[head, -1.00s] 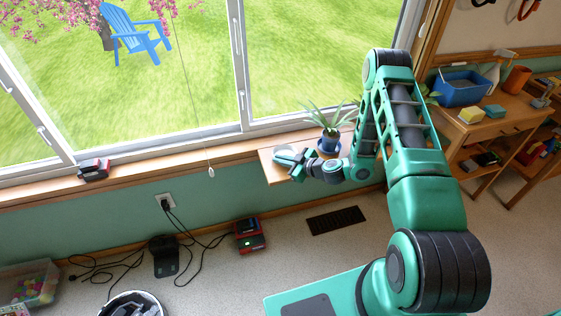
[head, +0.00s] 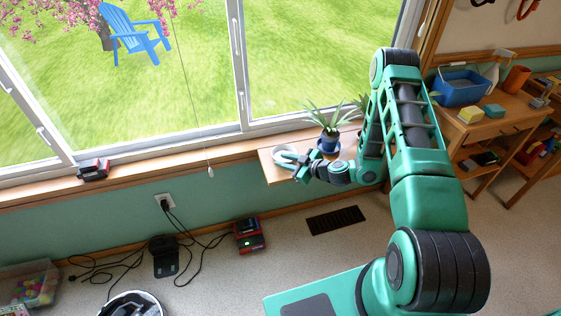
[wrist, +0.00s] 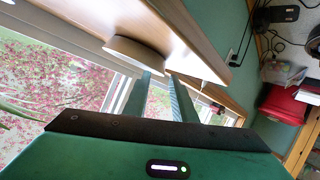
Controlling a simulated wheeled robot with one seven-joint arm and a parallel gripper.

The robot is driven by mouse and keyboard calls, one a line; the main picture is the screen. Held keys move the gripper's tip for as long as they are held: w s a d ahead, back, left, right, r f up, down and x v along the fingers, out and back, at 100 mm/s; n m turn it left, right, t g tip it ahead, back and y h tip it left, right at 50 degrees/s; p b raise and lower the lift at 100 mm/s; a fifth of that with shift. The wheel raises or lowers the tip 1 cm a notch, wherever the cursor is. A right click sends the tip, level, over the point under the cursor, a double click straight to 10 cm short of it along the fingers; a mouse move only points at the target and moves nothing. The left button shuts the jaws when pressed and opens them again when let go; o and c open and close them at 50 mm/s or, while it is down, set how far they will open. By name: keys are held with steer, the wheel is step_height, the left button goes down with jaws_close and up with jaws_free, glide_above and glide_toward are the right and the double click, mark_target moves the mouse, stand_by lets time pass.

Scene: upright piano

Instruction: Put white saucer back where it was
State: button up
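The white saucer (head: 284,157) lies on the left end of the wooden shelf (head: 272,176) below the window. It also shows in the wrist view (wrist: 136,53), as a pale shallow disc seen from the side against the wood. My gripper (head: 294,164) is just right of the saucer at the shelf's left end. In the wrist view my gripper's two fingers (wrist: 159,76) are apart with nothing between them. One fingertip overlaps the saucer's rim in that view; I cannot tell whether it touches.
A potted plant in a blue pot (head: 328,142) stands on the shelf right of my gripper, close to my arm. The window sill (head: 150,167) runs behind. A wooden table (head: 490,122) with a blue bin (head: 462,88) is at right. Cables and a red device (head: 249,236) lie on the floor.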

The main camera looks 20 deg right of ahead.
steer(key=v, duration=0.9)
steer(key=shift+s, duration=0.2)
steer(key=shift+d+r, duration=0.15)
steer(key=shift+r, duration=0.05)
steer(key=s+a+r+g, duration=0.1)
steer(key=s+r+g, duration=0.55)
steer(key=r, duration=0.25)
steer(key=s+d+r+m+g+h, duration=0.1)
steer(key=s+d+r+m+h, duration=0.1)
steer(key=s+d+r+m, duration=0.2)
steer(key=s+d+r+m+g+h, duration=0.2)
steer(key=s+d+r+m, duration=0.2)
steer(key=s, duration=1.2)
steer(key=s+d+r+m+g+h, duration=0.2)
steer(key=s+r+m, duration=0.6)
steer(key=r, duration=0.5)
steer(key=shift+s+d+r+m+h, duration=0.25)
steer(key=shift+s+d+h, duration=0.35)
steer(key=shift+s+d, duration=0.6)
steer(key=shift+w, duration=0.1)
